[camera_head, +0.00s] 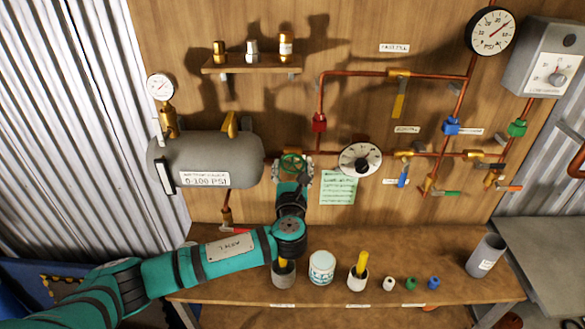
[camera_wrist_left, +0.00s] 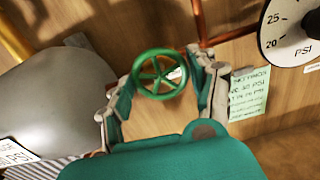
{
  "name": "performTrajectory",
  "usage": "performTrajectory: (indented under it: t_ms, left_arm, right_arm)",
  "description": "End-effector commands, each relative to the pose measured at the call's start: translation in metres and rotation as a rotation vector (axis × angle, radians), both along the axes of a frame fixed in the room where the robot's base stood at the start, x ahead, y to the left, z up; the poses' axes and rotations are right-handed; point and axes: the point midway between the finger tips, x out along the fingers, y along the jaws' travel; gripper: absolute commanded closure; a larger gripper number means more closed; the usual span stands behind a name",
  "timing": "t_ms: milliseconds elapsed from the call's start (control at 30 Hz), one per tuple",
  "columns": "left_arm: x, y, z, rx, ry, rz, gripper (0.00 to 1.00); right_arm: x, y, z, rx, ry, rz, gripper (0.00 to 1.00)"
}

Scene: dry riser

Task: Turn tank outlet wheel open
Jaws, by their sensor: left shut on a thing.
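The tank outlet wheel is a green spoked handwheel (camera_head: 292,164) on the copper pipe just right of the grey tank (camera_head: 222,158). My left gripper (camera_head: 292,172) reaches up to it from below, its fingers on either side of the wheel. In the left wrist view the green wheel (camera_wrist_left: 160,74) sits between the two fingertips of the left gripper (camera_wrist_left: 160,85), and the gripper is shut on it. The pipe fitting behind the wheel is mostly hidden. My right gripper is not in view.
A round dial (camera_head: 360,159) and a green note (camera_head: 338,187) are close right of the wheel. Copper pipes with coloured valves fill the board's right side. A shelf (camera_head: 252,67) hangs above.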

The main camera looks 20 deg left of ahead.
Motion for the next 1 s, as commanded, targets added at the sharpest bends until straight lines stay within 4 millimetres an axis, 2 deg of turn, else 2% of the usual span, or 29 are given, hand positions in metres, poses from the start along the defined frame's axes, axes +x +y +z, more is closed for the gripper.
performTrajectory:
  t_ms: [33,100,467,1000]
  left_arm:
    - [0.000,0.000,0.000,0.000,0.000,0.000,0.64]
    - [0.000,0.000,0.000,0.000,0.000,0.000,0.72]
    - [0.000,0.000,-0.002,-0.062,-0.017,0.001,0.72]
    - [-0.001,0.001,-0.004,-0.492,-0.141,0.001,0.72]
  right_arm:
    - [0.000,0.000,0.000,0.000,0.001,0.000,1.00]
    - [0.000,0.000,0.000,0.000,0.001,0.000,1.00]
    - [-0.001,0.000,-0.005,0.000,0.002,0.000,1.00]
    - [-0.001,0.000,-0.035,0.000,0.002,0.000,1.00]
